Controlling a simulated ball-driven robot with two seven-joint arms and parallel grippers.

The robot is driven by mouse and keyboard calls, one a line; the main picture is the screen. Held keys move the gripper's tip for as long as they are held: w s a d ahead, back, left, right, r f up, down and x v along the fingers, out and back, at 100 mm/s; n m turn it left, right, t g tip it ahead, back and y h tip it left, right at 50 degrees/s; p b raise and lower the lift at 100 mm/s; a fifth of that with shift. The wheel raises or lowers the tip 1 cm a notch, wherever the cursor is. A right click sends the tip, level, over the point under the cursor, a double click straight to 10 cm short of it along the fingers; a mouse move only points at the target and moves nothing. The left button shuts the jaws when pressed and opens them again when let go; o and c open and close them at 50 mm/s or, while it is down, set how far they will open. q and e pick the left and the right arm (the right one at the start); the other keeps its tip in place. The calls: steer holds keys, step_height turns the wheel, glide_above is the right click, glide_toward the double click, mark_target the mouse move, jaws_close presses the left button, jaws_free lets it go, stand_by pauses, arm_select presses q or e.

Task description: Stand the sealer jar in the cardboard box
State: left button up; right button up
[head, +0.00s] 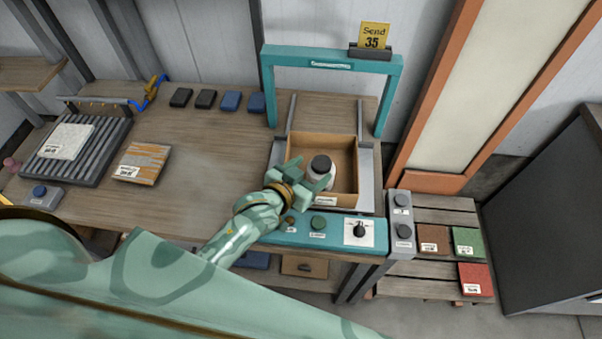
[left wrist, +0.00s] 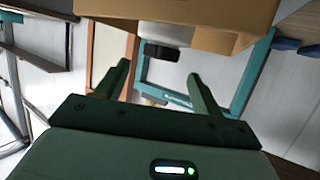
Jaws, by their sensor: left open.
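The sealer jar (head: 320,170), white with a dark lid, stands upright inside the open cardboard box (head: 345,150), near its front left. My left gripper (head: 309,174) is open at the jar's left and front side, and its fingers hide part of the jar's lower body. I cannot tell whether a finger touches it. In the left wrist view the open fingers (left wrist: 158,80) show with nothing between them. The dark lid (left wrist: 162,52) appears beyond them, and the box (left wrist: 225,12) fills the top. My right gripper is not in view.
The box sits under a teal frame (head: 330,58) bearing a "Send 35" sign (head: 374,36). A teal control panel (head: 290,231) lies in front. A roller rack (head: 85,150) is at left. The wooden table (head: 205,170) is clear in the middle. A pallet (head: 425,290) stands right.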

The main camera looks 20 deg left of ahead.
arm_select(q)
steer(key=v, duration=0.4)
steer(key=shift+s, duration=0.2)
stand_by(0.3)
